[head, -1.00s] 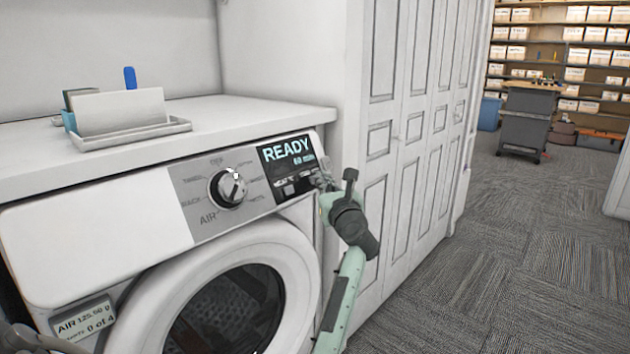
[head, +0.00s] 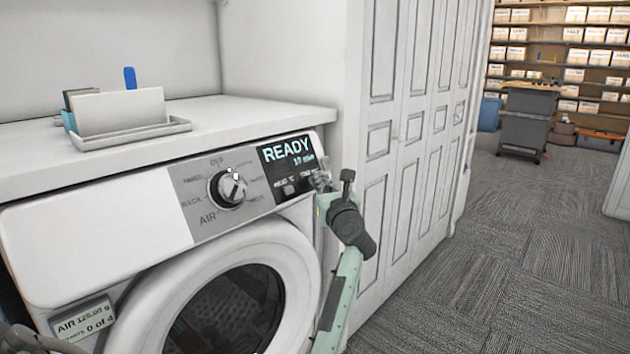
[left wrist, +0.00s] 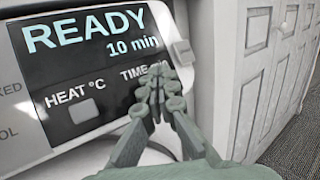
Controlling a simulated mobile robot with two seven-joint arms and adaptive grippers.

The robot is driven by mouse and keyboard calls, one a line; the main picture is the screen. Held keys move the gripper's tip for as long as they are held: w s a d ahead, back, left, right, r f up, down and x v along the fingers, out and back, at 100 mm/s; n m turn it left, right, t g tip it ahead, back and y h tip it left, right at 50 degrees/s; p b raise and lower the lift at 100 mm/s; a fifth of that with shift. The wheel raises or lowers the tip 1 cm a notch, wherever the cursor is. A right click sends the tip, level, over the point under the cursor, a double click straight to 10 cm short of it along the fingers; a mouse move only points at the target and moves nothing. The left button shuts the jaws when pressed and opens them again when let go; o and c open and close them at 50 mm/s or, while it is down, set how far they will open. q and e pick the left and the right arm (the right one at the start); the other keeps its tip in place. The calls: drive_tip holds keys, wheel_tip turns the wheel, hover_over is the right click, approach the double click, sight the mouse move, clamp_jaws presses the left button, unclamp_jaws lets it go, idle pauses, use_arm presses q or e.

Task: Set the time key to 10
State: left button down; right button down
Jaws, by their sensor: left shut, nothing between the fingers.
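The dryer's dark display panel (head: 287,160) reads READY with 10 min below it. It shows large in the left wrist view (left wrist: 95,70), with the labels HEAT °C and TIME. The square heat key (left wrist: 83,111) sits under its label. The time key is hidden behind my fingertips, and the end of its label is partly covered. My left gripper (left wrist: 158,82) is shut and empty, its tips at the panel just under the TIME label. In the head view the left gripper (head: 319,180) is at the panel's right end. I cannot tell whether the tips touch the key. My right gripper is not in view.
A round dial (head: 228,188) stands left of the display. A pale key (left wrist: 183,52) sits at the panel's right edge. The round door (head: 225,305) is below. A tray (head: 130,135) with cards stands on the counter. White cabinet doors (head: 400,180) rise to the right.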

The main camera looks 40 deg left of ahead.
use_arm(q)
drive_tip(key=shift+d+r, duration=0.35)
drive_tip(key=shift+d, duration=0.35)
drive_tip(key=shift+d, duration=0.1)
drive_tip(key=d, duration=0.1)
drive_tip(key=d+r, duration=0.1)
drive_tip(key=d+r+p, duration=0.1)
drive_tip(key=d, duration=0.1)
drive_tip(key=shift+s+d+r, duration=0.1)
drive_tip(key=shift+s+r, duration=0.05)
drive_tip(key=shift+s, duration=0.05)
idle(1.3)
